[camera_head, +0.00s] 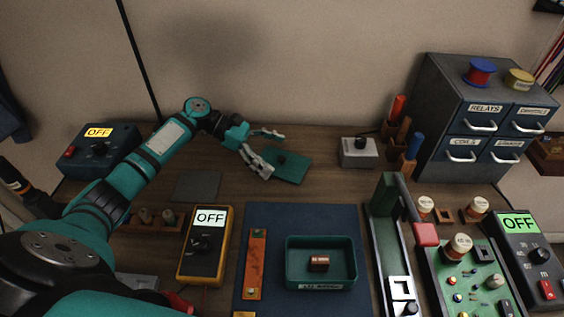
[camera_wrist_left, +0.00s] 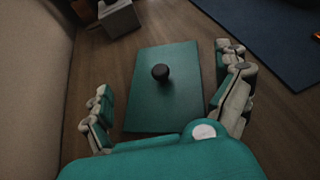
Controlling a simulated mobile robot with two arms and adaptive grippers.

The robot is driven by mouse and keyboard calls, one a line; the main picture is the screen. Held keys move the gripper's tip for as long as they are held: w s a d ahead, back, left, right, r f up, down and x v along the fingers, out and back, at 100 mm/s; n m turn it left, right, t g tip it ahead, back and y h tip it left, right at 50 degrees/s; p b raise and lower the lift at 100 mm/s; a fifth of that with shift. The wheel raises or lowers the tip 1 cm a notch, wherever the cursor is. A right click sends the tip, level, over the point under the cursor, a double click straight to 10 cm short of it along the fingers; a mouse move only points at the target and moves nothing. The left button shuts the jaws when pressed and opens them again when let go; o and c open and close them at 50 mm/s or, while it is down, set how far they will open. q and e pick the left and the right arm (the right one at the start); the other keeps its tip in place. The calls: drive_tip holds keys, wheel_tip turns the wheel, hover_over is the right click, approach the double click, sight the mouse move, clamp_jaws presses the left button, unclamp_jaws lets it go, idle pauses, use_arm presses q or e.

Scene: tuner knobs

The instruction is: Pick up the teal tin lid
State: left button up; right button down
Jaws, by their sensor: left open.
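The teal tin lid (camera_head: 288,170) is a flat rectangular plate lying on the wooden table near the back wall. In the left wrist view the lid (camera_wrist_left: 150,98) shows with a dark round knob (camera_wrist_left: 161,72) at its middle. My left gripper (camera_head: 267,153) is open at the lid, with its fingers spread. In the left wrist view its two fingers (camera_wrist_left: 168,93) stand on either side of the lid, apart from its long edges. My right gripper does not show.
A grey box with a knob (camera_head: 359,154) stands right of the lid. A teal tray (camera_head: 291,277) holding a small brown part sits on the dark blue mat (camera_head: 330,218) in front. A yellow multimeter (camera_head: 188,265) lies nearer the arm. A drawer cabinet (camera_head: 444,96) stands back right.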

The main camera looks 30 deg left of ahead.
use_arm(q)
drive_tip(key=shift+x, duration=0.95)
drive_tip(key=c, duration=1.6)
